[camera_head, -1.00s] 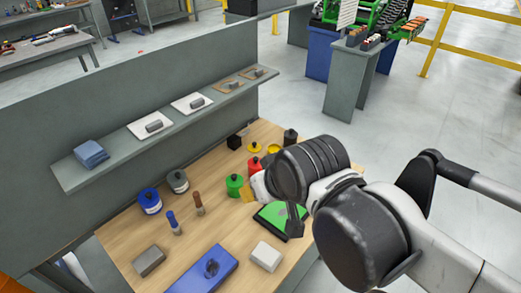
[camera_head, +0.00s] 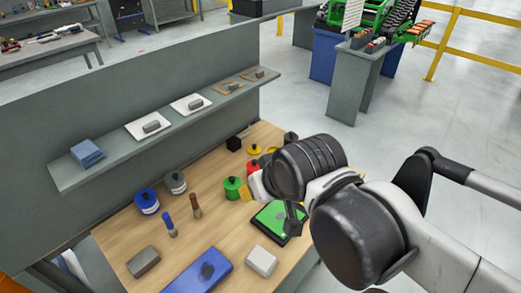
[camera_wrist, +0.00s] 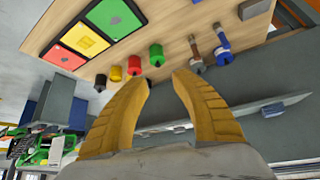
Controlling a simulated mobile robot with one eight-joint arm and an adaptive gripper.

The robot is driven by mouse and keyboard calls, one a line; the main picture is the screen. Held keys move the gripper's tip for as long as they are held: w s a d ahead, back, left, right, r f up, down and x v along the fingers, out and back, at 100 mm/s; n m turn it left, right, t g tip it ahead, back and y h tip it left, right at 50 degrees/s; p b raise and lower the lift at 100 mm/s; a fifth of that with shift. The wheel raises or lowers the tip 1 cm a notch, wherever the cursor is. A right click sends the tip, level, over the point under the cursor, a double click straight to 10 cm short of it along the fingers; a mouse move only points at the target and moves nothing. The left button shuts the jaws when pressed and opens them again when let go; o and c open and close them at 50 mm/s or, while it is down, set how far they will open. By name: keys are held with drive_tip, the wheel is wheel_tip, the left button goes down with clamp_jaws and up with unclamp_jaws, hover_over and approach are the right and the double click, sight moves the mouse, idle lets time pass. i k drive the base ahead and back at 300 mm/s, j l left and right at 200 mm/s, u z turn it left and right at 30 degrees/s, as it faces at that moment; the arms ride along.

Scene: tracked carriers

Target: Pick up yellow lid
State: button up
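A yellow round lid with a black knob (camera_head: 254,149) is near the back of the wooden workbench in the head view. In the head view my wrist hides most of the gripper.
Grey (camera_head: 176,182) and blue (camera_head: 147,201) pots stand farther left. A grey shelf (camera_head: 110,160) runs along the back panel. Coloured mats (camera_wrist: 110,17) and loose blocks occupy the front.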

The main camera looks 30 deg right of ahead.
sight(254, 149)
drive_tip(key=i+l+u, duration=0.1)
drive_tip(key=l+u, duration=0.25)
drive_tip(key=l, duration=0.6)
drive_tip(key=l+u, duration=0.35)
drive_tip(key=l, duration=0.6)
drive_tip(key=k+l+u, duration=0.1)
drive_tip(key=l+u, duration=0.25)
drive_tip(key=l, duration=0.65)
drive_tip(key=l+u, duration=0.2)
drive_tip(key=l, duration=0.3)
drive_tip(key=l+u, duration=0.25)
drive_tip(key=l, duration=0.25)
drive_tip(key=k+l+u, duration=0.2)
drive_tip(key=l, duration=0.3)
drive_tip(key=i+l+u, duration=0.15)
drive_tip(key=i+l, duration=0.2)
drive_tip(key=i+l+u, duration=0.1)
drive_tip(key=i+l, duration=0.25)
drive_tip(key=l, duration=0.2)
